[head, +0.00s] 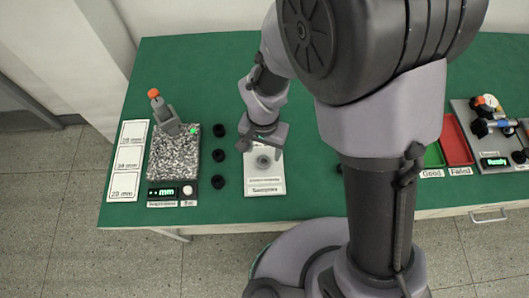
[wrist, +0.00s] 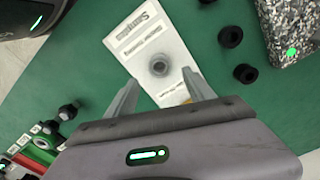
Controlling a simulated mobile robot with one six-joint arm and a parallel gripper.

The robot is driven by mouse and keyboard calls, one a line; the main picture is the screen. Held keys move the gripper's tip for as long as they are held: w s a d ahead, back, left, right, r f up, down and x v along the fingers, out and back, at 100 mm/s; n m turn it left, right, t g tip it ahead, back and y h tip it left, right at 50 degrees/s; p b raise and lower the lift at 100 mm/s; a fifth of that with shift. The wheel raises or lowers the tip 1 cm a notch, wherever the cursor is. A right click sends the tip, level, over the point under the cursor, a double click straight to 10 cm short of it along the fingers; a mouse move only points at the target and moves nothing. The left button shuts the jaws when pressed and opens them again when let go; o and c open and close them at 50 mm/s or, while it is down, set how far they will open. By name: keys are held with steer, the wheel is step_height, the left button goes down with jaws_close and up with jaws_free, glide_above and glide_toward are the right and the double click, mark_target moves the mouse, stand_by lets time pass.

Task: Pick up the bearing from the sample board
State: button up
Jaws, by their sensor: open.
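The bearing (head: 263,161) is a small grey ring on the white sample board (head: 264,184), which is labelled "Samples". In the wrist view the bearing (wrist: 159,67) sits near the middle of the board (wrist: 135,38), ahead of my fingertips. My gripper (wrist: 158,88) is open, with its two fingers apart and nothing between them. In the head view my gripper (head: 262,145) is over the far end of the board, close to the bearing. The exact height of the fingers above the board cannot be told.
A speckled granite gauge stand (head: 173,155) is left of the board, with several black rings (head: 220,156) between. Size cards (head: 127,159) lie farther left. A green tray (head: 433,155), a red tray (head: 456,145) and a test device (head: 495,150) are at the right.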

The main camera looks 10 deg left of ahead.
mark_target(263, 163)
step_height(263, 163, down, 6)
steer(key=b, duration=0.2)
steer(key=shift+s+r+b, duration=0.15)
steer(key=shift+b, duration=0.2)
steer(key=shift+r, duration=0.15)
steer(key=shift+c, duration=0.6)
jaws_close()
steer(key=shift+r, duration=0.15)
